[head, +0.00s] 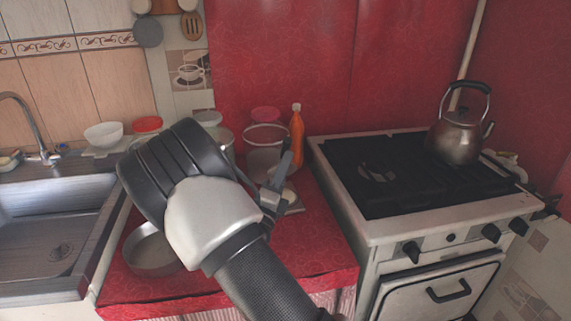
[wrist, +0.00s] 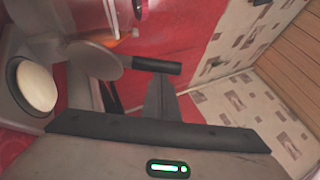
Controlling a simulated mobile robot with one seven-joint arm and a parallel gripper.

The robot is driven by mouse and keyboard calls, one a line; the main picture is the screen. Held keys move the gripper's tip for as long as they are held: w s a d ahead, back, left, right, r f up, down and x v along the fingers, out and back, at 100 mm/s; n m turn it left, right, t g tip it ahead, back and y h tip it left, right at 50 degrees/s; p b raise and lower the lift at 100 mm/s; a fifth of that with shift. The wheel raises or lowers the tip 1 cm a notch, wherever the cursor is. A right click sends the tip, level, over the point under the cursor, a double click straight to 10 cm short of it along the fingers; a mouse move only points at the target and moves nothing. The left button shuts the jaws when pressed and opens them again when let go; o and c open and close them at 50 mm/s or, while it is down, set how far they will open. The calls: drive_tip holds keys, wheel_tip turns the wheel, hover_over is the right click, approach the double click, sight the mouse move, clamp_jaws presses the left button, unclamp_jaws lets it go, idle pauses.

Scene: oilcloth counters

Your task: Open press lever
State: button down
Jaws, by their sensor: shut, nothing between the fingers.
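The press shows in the wrist view with a grey square base (wrist: 14,80) at the left and a pale round piece (wrist: 36,87) on it. A round grey plate (wrist: 92,60) stands apart from that piece, and a black handle (wrist: 158,66) extends to its right. I take the handle to be the press lever. My gripper (wrist: 160,88) is shut and empty, its tip close below the handle; I cannot tell whether they touch. In the head view, my arm hides most of the press, and my gripper (head: 284,165) is at its right side.
A steel pan (head: 150,252) sits at the counter's front left. An orange bottle (head: 296,135) and a pot (head: 266,150) stand behind my gripper. The stove (head: 385,230) with a kettle (head: 457,135) is right, the sink (head: 50,225) left. The red counter's front right is clear.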

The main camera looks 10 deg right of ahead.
sight(283, 145)
drive_tip(key=r+p, duration=0.1)
drive_tip(key=p, duration=0.1)
drive_tip(key=w+r+p, duration=0.1)
drive_tip(key=p, duration=0.1)
drive_tip(key=shift+r+n+y, duration=0.1)
drive_tip(key=shift+n+y, duration=0.3)
drive_tip(key=shift+w+a+r+p, duration=0.1)
drive_tip(key=shift+w+r+p, duration=0.2)
drive_tip(key=shift+p, duration=0.75)
drive_tip(key=w+n+g+p, duration=0.1)
drive_tip(key=p, duration=0.2)
drive_tip(key=shift+w+r+y, duration=0.1)
drive_tip(key=shift+r+y, duration=0.3)
drive_tip(key=shift+w+f+n+g+y+p, duration=0.15)
drive_tip(key=shift+w+n+g+y+p, duration=0.3)
drive_tip(key=shift+p, duration=0.5)
drive_tip(key=shift+w, duration=0.1)
